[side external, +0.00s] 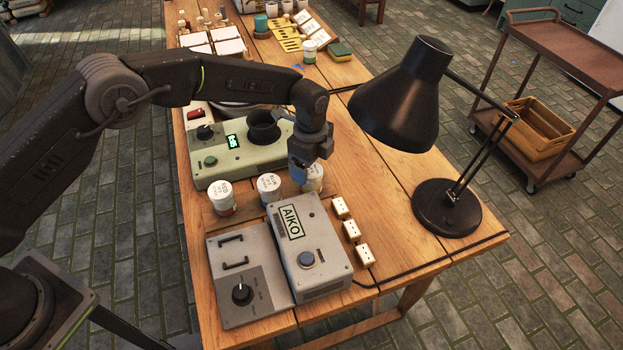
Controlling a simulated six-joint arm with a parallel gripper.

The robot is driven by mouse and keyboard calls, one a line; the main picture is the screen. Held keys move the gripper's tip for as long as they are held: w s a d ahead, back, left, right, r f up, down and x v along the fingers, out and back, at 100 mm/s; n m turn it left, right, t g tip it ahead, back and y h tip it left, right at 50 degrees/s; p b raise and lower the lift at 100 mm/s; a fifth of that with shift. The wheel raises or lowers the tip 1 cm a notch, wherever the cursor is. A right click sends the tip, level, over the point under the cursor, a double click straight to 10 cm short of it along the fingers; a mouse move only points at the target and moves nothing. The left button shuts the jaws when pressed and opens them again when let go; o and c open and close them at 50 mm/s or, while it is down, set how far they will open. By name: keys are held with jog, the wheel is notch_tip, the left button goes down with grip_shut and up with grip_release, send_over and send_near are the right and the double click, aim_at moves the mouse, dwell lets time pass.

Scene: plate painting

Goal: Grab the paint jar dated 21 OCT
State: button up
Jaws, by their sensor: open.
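Three white-lidded paint jars stand in a row between the green machine and the grey boxes: a left jar (222,197), a middle jar (269,187) and a right jar (314,180). Their lids carry writing, but the dates are too small to read, so I cannot tell which says 21 OCT. My gripper (298,176) is open and points down just left of the right jar, partly covering it. I cannot tell whether it touches that jar. Another white-lidded jar (310,50) stands toward the back of the table.
A grey box marked AIKO (308,245) stands just in front of the jars, beside a grey dial box (245,285). The green machine (235,153) is behind them. A black lamp (445,207) and several small white blocks (351,230) are to the right.

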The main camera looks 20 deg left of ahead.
aim_at(312, 170)
notch_tip(312, 170, down, 3)
jog(key=shift+d+f, duration=0.1)
jog(key=c, duration=1.1)
